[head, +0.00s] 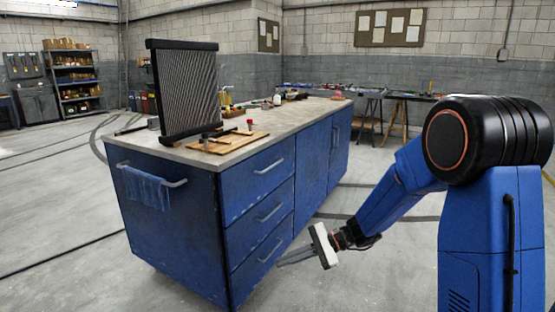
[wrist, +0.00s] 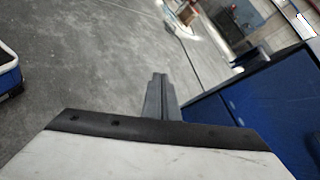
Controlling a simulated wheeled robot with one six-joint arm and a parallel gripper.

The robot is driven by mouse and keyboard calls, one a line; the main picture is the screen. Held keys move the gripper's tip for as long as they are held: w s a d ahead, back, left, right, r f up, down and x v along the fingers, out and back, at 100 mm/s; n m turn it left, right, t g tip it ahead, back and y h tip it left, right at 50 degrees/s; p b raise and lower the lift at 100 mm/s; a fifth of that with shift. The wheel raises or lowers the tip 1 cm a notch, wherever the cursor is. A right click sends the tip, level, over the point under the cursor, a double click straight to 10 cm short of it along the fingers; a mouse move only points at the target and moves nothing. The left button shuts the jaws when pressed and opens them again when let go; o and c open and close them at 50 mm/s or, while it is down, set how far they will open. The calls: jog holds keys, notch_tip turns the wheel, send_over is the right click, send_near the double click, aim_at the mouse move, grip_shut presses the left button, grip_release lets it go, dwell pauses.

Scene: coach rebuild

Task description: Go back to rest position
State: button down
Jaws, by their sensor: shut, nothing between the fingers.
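My gripper (head: 281,261) is in the head view, low in front of the drawer side of the blue workbench cabinet (head: 175,235). Its fingers point left and overlap the lower drawers in the picture; I cannot tell whether they touch. In the wrist view the two grey fingers (wrist: 158,97) lie together, shut, with nothing between them. The blue cabinet side shows to their right in that view. My blue arm reaches down to the gripper from the right side of the head view.
A radiator (head: 187,92) stands upright on the worktop near a wooden board (head: 222,143). A blue cloth (head: 147,187) hangs on the end rail. Several small items lie farther along the top. The grey floor (head: 370,275) around the gripper is open. Shelves (head: 77,82) stand at the back left.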

jog(key=s+d+r+n+t+h, duration=0.2)
jog(key=s+d+r+n+h, duration=0.1)
jog(key=s+d, duration=0.5)
jog(key=s+d+r+n+t+h, duration=0.2)
jog(key=s+d+h, duration=0.4)
jog(key=s+d, duration=0.3)
jog(key=s+d+r+n+t+h, duration=0.2)
jog(key=s+d+r+n+h, duration=0.2)
jog(key=s+d, duration=0.5)
jog(key=s+n, duration=0.1)
jog(key=s, duration=0.1)
jog(key=shift+s+d+r+h, duration=0.2)
jog(key=shift+s+r+h, duration=0.1)
jog(key=shift+h, duration=0.1)
